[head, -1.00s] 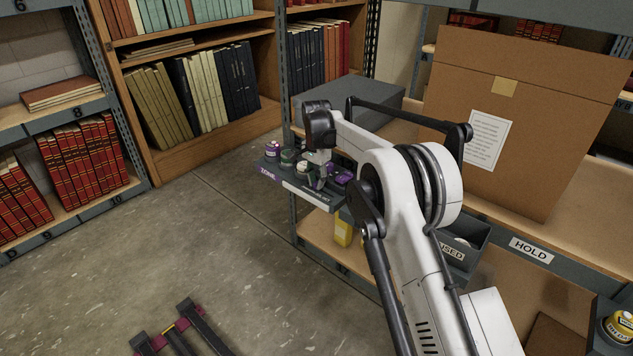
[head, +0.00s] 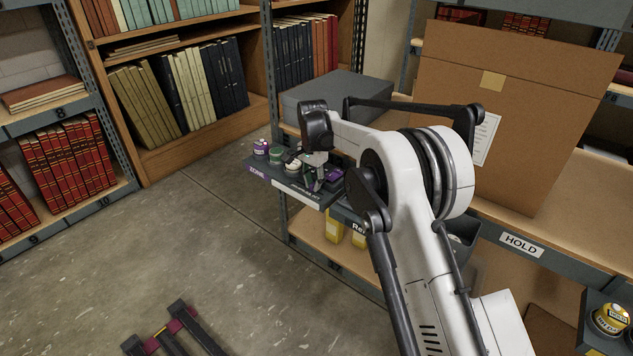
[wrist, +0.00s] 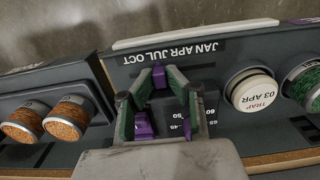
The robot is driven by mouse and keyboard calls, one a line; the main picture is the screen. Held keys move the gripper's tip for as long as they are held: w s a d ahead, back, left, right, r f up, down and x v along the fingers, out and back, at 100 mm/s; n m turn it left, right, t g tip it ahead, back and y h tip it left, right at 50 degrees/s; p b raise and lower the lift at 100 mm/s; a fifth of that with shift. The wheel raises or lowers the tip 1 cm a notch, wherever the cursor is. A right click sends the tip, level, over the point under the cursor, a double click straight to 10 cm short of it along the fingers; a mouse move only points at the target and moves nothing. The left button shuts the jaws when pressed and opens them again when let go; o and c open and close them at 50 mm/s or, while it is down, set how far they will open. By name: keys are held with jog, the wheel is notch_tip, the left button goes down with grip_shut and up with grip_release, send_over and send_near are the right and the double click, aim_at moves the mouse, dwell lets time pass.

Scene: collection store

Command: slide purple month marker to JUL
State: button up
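The purple month marker (wrist: 158,77) shows in the wrist view between my fingertips, beside the printed JAN APR JUL OCT strip (wrist: 180,48). My gripper (wrist: 160,76) has its green-padded fingers drawn in on both sides of the marker; they look closed on it. Which month the marker stands at is not clear. In the head view my gripper (head: 315,180) is low over the grey panel (head: 283,183), and the marker cannot be made out there. More purple parts (wrist: 143,125) show farther back between the fingers.
A white round TRAP 03 APR knob (wrist: 255,92) and a green-sided one (wrist: 303,88) sit close on the right in the wrist view. Orange-topped knobs (wrist: 68,118) sit on the left. A large cardboard box (head: 515,110) and a grey box (head: 335,98) stand on the shelf.

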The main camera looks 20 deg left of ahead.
aim_at(313, 184)
jog(key=o, duration=0.4)
jog(key=shift+o, duration=0.2)
notch_tip(313, 184, up, 12)
dwell(0.4)
dwell(0.3)
